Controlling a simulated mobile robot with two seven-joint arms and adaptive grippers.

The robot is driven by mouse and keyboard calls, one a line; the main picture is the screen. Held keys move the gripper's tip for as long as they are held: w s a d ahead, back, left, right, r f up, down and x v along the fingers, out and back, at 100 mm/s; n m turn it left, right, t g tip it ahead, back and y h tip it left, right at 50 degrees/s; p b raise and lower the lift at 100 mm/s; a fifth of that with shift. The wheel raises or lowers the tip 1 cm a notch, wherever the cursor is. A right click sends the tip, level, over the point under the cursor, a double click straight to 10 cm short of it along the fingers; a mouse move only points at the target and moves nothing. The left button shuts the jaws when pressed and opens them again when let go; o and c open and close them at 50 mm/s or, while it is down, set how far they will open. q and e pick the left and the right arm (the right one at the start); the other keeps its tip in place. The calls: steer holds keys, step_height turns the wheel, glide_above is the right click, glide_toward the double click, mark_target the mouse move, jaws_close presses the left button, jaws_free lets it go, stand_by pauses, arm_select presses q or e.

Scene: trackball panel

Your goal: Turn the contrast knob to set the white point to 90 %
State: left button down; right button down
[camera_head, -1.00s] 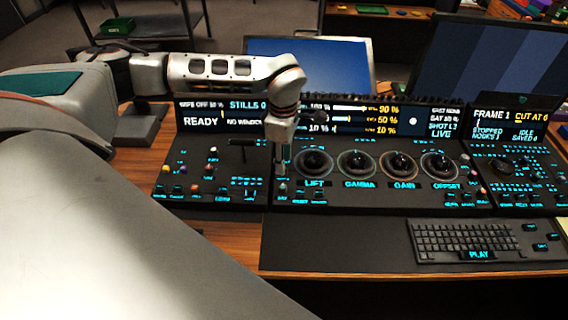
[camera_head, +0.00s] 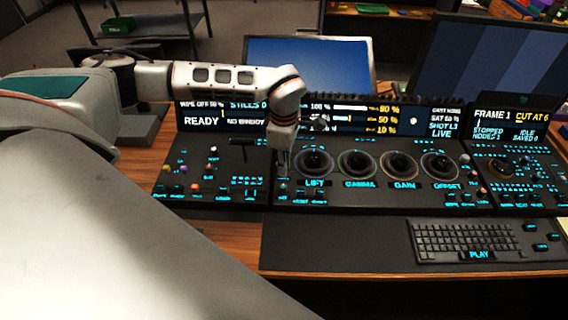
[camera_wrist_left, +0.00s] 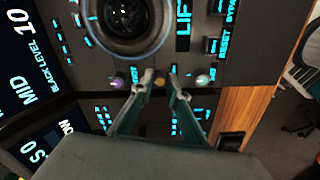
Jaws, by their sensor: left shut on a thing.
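The grading panel (camera_head: 365,202) stands on the wooden desk with several small knobs and four-in-line large trackballs avoided here by my arm. My left gripper (camera_head: 283,170) points down at the panel, left of the LIFT trackball (camera_head: 314,162). In the left wrist view, my left gripper (camera_wrist_left: 160,80) is shut on a small amber-topped knob (camera_wrist_left: 159,81). The knob's label is hidden. A purple knob (camera_wrist_left: 117,81) and a pale knob (camera_wrist_left: 203,79) sit on either side. The panel display (camera_head: 350,119) shows yellow percentages; the top one looks like 80 or 90 %, blurred. My right gripper is not in view.
A keyboard (camera_head: 470,240) lies in front of the panel. A blue-lit monitor (camera_head: 310,65) and a larger striped monitor (camera_head: 490,65) stand behind. Side panels flank the middle one. Bare wooden desk (camera_head: 240,238) shows at the front left.

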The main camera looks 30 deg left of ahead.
arm_select(q)
steer(key=n+p, duration=0.1)
steer(key=n, duration=0.2)
steer(key=shift+r, duration=0.1)
steer(key=n, duration=0.2)
steer(key=shift+n+p, duration=0.3)
steer(key=shift+p, duration=0.05)
steer(key=n, duration=0.3)
steer(key=shift+n, duration=0.4)
steer(key=n, duration=0.3)
steer(key=shift+n+p, duration=0.3)
steer(key=shift+p, duration=0.1)
steer(key=n, duration=1.3)
steer(key=shift+n, duration=0.4)
